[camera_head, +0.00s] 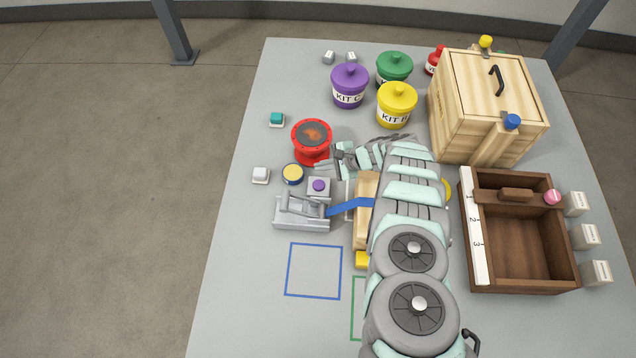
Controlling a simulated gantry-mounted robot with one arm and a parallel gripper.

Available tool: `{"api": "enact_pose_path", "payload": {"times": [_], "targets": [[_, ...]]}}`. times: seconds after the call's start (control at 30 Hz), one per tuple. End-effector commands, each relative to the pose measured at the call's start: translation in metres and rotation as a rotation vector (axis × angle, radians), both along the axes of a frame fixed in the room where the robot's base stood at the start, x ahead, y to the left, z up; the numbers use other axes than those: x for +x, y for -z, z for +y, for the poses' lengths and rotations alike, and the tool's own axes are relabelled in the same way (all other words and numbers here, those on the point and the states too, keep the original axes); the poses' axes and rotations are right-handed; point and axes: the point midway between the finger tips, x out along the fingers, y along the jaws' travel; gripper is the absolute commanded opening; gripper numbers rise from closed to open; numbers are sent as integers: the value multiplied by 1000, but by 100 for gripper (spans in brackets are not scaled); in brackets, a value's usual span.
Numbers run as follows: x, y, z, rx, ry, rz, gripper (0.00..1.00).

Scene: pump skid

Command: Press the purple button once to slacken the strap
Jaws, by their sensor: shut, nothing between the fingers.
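The purple button (319,186) sits on top of a small grey box, left of the middle of the table. A blue strap (349,207) runs from a grey metal lever device (303,211) across a light wooden piece (364,226) and out of sight under my arm. My gripper (327,170) is shut and empty. It shows just above and right of the purple button in the picture; its height over the button and any contact cannot be told. My arm hides the strap's right end.
A red drum (312,139) and a yellow-topped tin (292,174) stand close by. Kit pots, including a purple one (349,88), stand behind. A wooden crate (487,105) and a brown tray (568,254) lie right. The front-left table around the blue square (288,271) is clear.

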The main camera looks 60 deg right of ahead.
Motion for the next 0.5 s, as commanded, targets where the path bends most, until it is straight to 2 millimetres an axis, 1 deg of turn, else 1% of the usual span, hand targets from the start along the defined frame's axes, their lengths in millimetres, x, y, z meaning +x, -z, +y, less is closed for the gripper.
{"api": "enact_pose_path", "payload": {"times": [0.13, 0.27, 0.37, 0.5], "targets": [[0, 1, 0, -1, 0, 1, 0], [0, 7, 0, -1, 0, 1, 0], [0, 15, 0, -2, 0, 1, 0], [-1, 33, -1, -2, 2, 2, 0]]}}
